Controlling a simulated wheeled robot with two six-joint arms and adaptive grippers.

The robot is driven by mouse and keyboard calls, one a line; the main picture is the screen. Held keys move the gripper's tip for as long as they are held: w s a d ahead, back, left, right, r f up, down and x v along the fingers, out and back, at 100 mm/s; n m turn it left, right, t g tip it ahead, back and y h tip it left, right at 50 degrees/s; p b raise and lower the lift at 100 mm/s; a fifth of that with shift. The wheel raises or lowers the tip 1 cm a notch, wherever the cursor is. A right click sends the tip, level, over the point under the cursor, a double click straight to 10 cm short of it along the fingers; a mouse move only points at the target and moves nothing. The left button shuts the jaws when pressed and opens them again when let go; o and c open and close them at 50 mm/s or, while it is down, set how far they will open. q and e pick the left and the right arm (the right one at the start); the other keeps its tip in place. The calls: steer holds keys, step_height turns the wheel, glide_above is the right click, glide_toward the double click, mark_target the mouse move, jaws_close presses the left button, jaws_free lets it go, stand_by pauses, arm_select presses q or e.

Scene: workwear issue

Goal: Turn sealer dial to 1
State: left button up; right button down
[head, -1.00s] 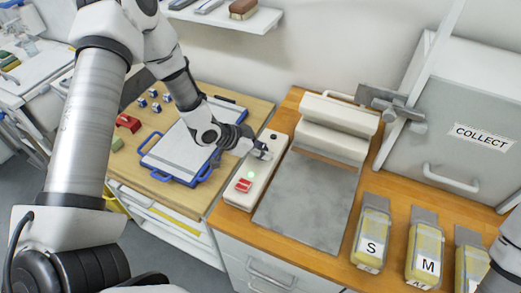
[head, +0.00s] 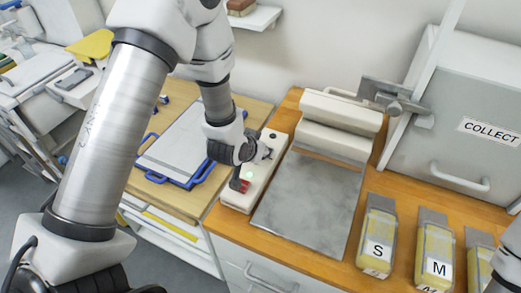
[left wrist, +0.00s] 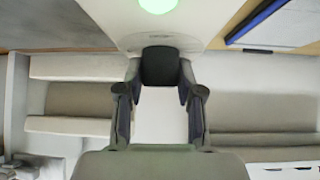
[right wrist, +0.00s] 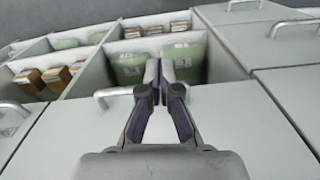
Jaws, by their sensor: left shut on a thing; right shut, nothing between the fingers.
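The sealer (head: 350,140) stands on the wooden counter, with a pale control strip (head: 237,198) along its left side. The strip carries a green lit lamp (head: 249,175) and a red button (head: 245,185). My left gripper (head: 263,154) is over the strip, beyond the lamp. In the left wrist view, my left gripper (left wrist: 160,85) has its fingers on either side of the black dial (left wrist: 160,66) and is shut on it. The dial's marks cannot be read. My right gripper (right wrist: 167,72) is shut and empty, away from the sealer.
Yellow packs marked S (head: 377,235) and M (head: 432,255) lie to the right, before the COLLECT box (head: 455,130). Drawers and bins (right wrist: 130,70) show below my right gripper.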

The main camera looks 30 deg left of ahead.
arm_select(q)
steer(key=shift+w+r+n, duration=0.1)
steer(key=shift+n, duration=0.2)
steer(key=o, duration=1.1)
steer(key=shift+o, duration=0.3)
steer(key=shift+w, duration=0.1)
steer(key=v, duration=0.7)
steer(key=shift+s+d+r, duration=0.15)
steer(key=shift+s, duration=0.1)
steer(key=shift+w, duration=0.15)
